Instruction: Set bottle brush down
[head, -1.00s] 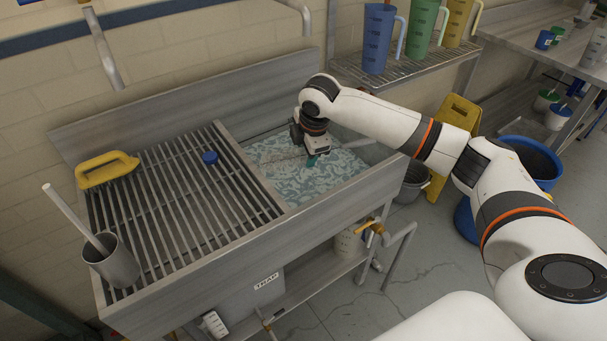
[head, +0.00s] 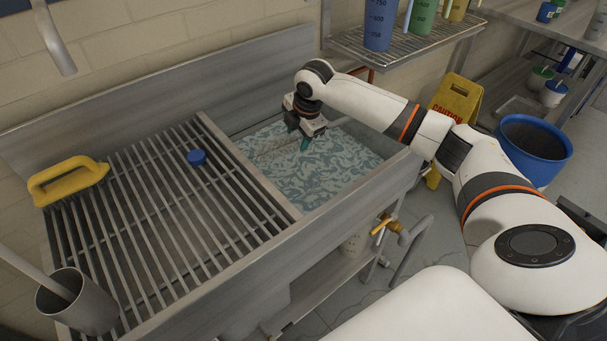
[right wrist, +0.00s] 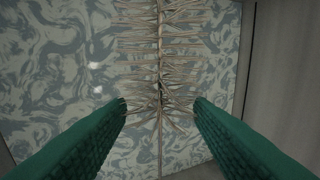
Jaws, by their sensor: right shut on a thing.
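The bottle brush (right wrist: 160,45) shows in the right wrist view as a thin wire with pale, splayed bristles, running up the picture between my fingers. My right gripper (right wrist: 160,103) is shut on it with its green fingers on either side. In the head view my right gripper (head: 304,142) points down over the sink basin with patterned, watery contents (head: 340,165). The brush is faint there, a pale strip (head: 275,149) left of the fingers. I cannot tell whether it touches the surface below. My left gripper is out of view.
A slatted metal drainboard (head: 150,215) lies left of the basin, mostly bare. A wire shelf with jugs (head: 400,45) stands behind.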

